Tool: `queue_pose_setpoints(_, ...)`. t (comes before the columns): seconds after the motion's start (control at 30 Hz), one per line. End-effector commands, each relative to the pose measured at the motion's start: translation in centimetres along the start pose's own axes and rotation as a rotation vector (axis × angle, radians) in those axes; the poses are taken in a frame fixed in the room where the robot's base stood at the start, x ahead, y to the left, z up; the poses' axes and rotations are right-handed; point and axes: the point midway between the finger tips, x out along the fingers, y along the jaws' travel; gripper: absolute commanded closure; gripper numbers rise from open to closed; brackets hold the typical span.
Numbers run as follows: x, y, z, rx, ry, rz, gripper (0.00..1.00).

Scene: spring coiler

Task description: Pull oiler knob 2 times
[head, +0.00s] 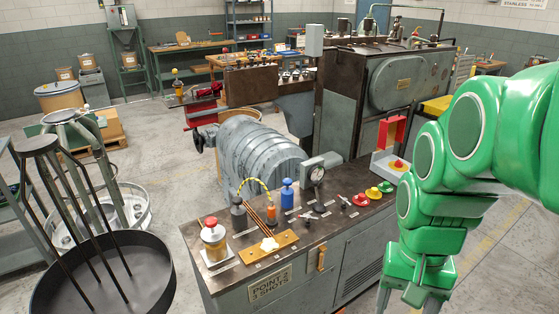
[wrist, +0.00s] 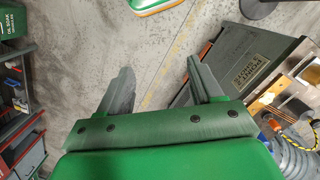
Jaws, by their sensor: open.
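An amber jar with a red knob on top (head: 213,238), which looks like the oiler, stands upright on a pale square plate at the front left corner of the grey cabinet's dark top. My gripper (head: 408,300) hangs low at the right, in front of the cabinet and well apart from the jar. In the wrist view my gripper's fingers (wrist: 160,75) are spread with only floor between them. The red knob cannot be made out in the wrist view.
A black round tray with upright rods (head: 150,285) stands left of the cabinet.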

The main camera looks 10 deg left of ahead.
Motion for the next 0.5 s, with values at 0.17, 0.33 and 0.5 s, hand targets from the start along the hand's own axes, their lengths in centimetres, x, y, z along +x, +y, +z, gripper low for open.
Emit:
queue_pose_setpoints(0.17,-1.5,-2.7,-4.0,0.061,0.014,0.008,0.35)
queue_pose_setpoints(0.33,-2.8,-5.5,-7.5,0.123,0.030,0.011,0.35)
queue_pose_setpoints(0.5,-3.6,-8.8,-10.8,0.182,0.045,0.013,0.35)
